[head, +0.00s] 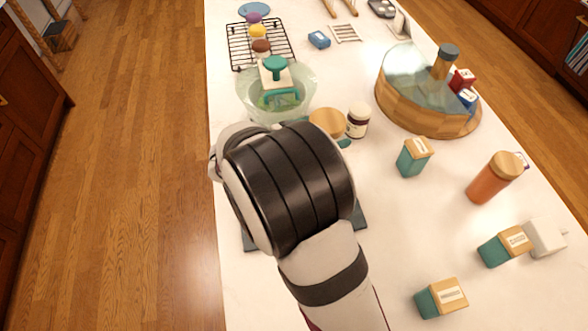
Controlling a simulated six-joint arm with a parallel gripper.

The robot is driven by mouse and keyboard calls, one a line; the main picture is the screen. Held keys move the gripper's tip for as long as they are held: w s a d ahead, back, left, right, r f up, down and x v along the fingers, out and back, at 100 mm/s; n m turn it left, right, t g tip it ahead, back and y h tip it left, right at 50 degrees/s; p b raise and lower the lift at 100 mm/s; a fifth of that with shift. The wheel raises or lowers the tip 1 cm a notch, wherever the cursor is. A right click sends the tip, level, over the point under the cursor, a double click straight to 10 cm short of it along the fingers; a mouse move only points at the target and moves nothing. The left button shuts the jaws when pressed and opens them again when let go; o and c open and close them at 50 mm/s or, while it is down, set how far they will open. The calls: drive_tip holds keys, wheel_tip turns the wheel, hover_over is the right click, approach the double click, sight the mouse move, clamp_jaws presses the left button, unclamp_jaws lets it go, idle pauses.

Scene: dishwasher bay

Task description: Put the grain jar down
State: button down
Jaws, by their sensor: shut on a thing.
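My gripper is not visible; my black and white arm covers the place where it would be. A round wooden lid (326,122) shows just past the arm, with its body mostly hidden. It may belong to the grain jar, but I cannot tell, nor whether it is held. A small teal piece (344,143) shows beside it, too little to identify. No readable label marks any jar as the grain jar.
Beyond are a glass bowl (250,108) and a wooden-sided basket (420,112). Teal canisters (413,158) and an orange bottle (488,184) stand at right. Counter between arm and canisters is clear.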

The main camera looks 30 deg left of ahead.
drive_tip(key=s+a+f, duration=0.2)
drive_tip(key=a+f, duration=0.5)
drive_tip(key=f, duration=0.1)
drive_tip(key=shift+a+f, duration=0.3)
drive_tip(key=shift+f, duration=0.1)
unclamp_jaws()
drive_tip(key=shift+f, duration=0.15)
